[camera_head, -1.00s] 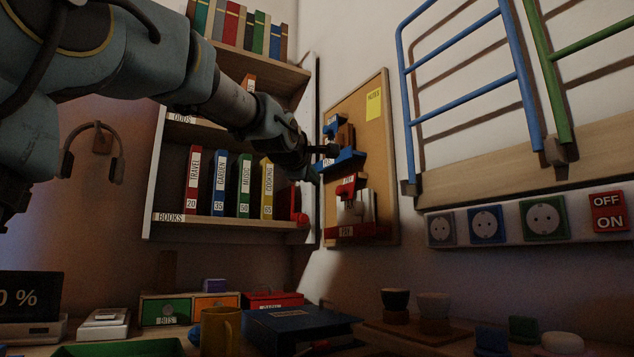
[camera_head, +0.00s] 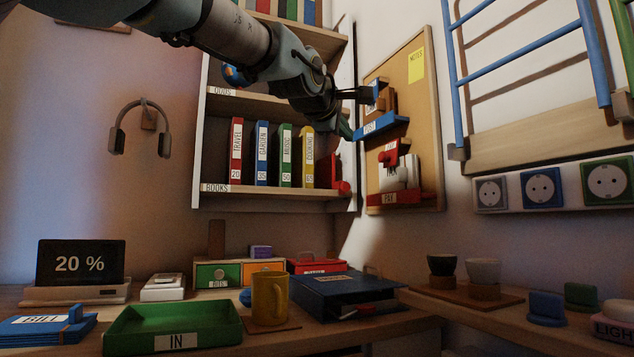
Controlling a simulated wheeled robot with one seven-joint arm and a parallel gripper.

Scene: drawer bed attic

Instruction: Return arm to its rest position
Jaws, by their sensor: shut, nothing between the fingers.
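My arm (camera_head: 240,38) comes in from the top left and reaches over the bookshelf. My gripper (camera_head: 352,112) is shut and seems to hold nothing. It is in front of the corkboard's left edge, close in the picture to the blue wall holder (camera_head: 382,126). I cannot tell whether it touches that holder. The gripper is dark and small here, so its fingertips are hard to make out.
A bookshelf (camera_head: 268,194) with several binders stands behind my arm. The corkboard (camera_head: 425,150) carries red holders (camera_head: 402,199) and a yellow note (camera_head: 416,65). Below, the desk holds a green tray (camera_head: 225,318), a yellow mug (camera_head: 269,297) and a blue binder (camera_head: 340,285).

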